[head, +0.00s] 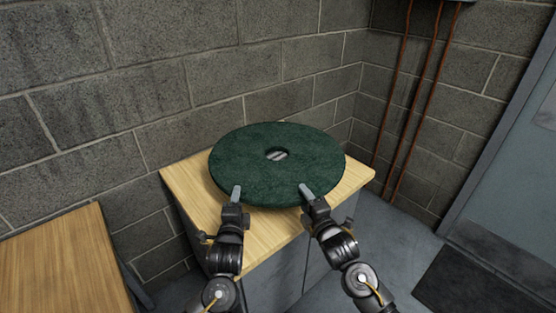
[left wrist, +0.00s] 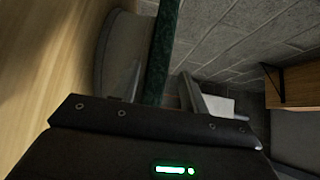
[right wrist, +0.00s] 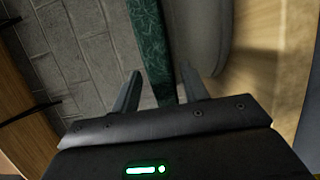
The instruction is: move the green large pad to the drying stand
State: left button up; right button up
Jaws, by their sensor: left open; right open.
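The green large pad (head: 245,145), a thick dark green disc with a centre hole, lies flat above the wooden cabinet top. My left gripper (head: 236,189) and right gripper (head: 305,189) are at its near edge, left and right. Both are open. In the left wrist view the pad's edge (left wrist: 160,50) stands as a strip between the two fingers. In the right wrist view its edge (right wrist: 150,50) is likewise between the fingers. Whether any finger touches the pad cannot be told. I cannot make out a drying stand.
The pad sits over a wooden-topped cabinet (head: 355,178) against a grey block wall (head: 180,90). A grey rounded thing (right wrist: 202,35) shows beneath the pad. A second wooden top (head: 60,265) is at lower left. Brown pipes (head: 420,100) and a door (head: 510,170) are at right.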

pick_arm(q)
jog(key=s, duration=1)
jog(key=shift+s, duration=0.35)
pick_arm(e)
jog(key=v, duration=1.2)
pick_arm(q)
jog(key=shift+d, duration=0.15)
pick_arm(e)
jog(key=shift+s, duration=0.1)
